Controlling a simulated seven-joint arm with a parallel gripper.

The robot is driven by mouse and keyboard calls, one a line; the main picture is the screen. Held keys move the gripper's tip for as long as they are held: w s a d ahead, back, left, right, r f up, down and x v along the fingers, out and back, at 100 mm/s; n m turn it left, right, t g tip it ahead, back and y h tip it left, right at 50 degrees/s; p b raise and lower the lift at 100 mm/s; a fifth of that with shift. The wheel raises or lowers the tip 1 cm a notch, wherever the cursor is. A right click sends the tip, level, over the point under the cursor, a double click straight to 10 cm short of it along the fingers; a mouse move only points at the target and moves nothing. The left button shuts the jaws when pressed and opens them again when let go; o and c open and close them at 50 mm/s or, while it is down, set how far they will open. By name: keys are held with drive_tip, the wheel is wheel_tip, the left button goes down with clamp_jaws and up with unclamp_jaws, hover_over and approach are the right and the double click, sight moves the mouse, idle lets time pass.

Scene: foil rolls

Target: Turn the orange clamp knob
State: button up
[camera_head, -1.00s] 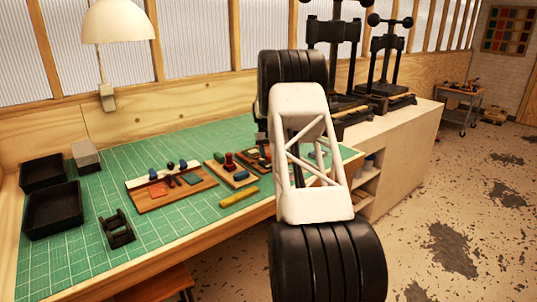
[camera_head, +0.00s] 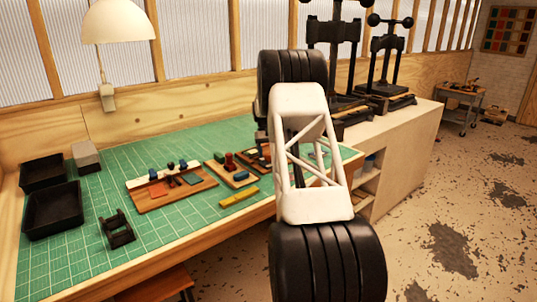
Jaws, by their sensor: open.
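I cannot make out an orange clamp knob in the head view. A wooden board (camera_head: 178,200) on the bench holds a small orange-red patch (camera_head: 158,189), a green piece and several dark knobs, too small to tell apart. A second board (camera_head: 243,181) to its right carries a red upright piece (camera_head: 230,161) and blue pieces. My white and black arm stands in front of the bench's right part and hides some of it. My gripper does not show; the arm covers the area behind it.
The green cutting mat (camera_head: 90,262) covers the bench. Two black trays (camera_head: 52,211) and a grey-topped block (camera_head: 86,158) are at left. A black stand (camera_head: 117,229) is near the front edge. A yellow bar (camera_head: 239,197) lies by the boards. Black presses (camera_head: 385,65) stand at right.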

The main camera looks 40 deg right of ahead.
drive_tip(key=v, duration=0.7)
drive_tip(key=shift+r, duration=0.1)
idle(0.5)
drive_tip(key=s+a+r+n+t+h, duration=0.1)
drive_tip(key=s+a+r, duration=0.4)
drive_tip(key=a, duration=0.4)
drive_tip(key=s+a+r+t, duration=0.1)
drive_tip(key=s+a+r, duration=0.3)
drive_tip(key=a, duration=0.6)
drive_tip(key=s+a+r+n+h, duration=0.1)
drive_tip(key=s+a+r, duration=0.4)
drive_tip(key=a, duration=0.4)
drive_tip(key=s+a+r+t, duration=0.2)
drive_tip(key=s+a, duration=1.2)
drive_tip(key=s, duration=0.1)
drive_tip(key=s+a+f+t, duration=0.1)
drive_tip(key=s+a+f, duration=0.2)
drive_tip(key=s, duration=0.5)
drive_tip(key=s+a+f+n+t, duration=0.1)
drive_tip(key=s+a+f, duration=0.2)
drive_tip(key=s, duration=0.5)
drive_tip(key=s+a+f+n, duration=0.1)
drive_tip(key=s+a+f, duration=0.2)
drive_tip(key=s+a, duration=0.2)
drive_tip(key=s, duration=0.3)
drive_tip(key=shift+s+a+f+t, duration=0.2)
drive_tip(key=shift+f+t, duration=0.2)
